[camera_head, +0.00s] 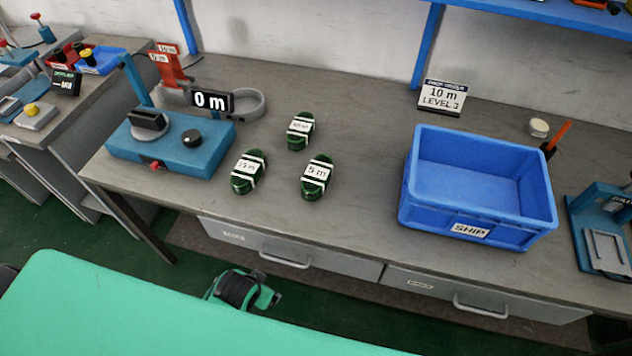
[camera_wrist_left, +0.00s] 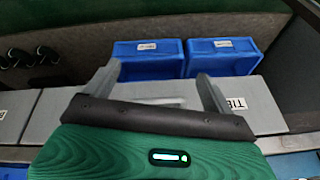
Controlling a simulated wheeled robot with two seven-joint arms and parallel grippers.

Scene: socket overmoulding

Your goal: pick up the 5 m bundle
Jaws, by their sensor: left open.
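The 5 m bundle (camera_head: 317,177) is a dark green coil with white bands and a "5 m" label. It lies on the grey bench, the right one of two bundles nearer the front. A second green bundle (camera_head: 248,171) lies to its left and a third bundle (camera_head: 300,130) lies behind; their labels are too small to read surely. In the left wrist view my left gripper (camera_wrist_left: 158,72) is open, its two grey fingers apart with nothing between them. My right gripper is not in view.
A blue SHIP crate (camera_head: 477,222) stands right of the bundles, with clear bench between. A teal machine (camera_head: 171,146) with a "0 m" display (camera_head: 212,101) stands left. Blue bins (camera_wrist_left: 147,58) show in the left wrist view.

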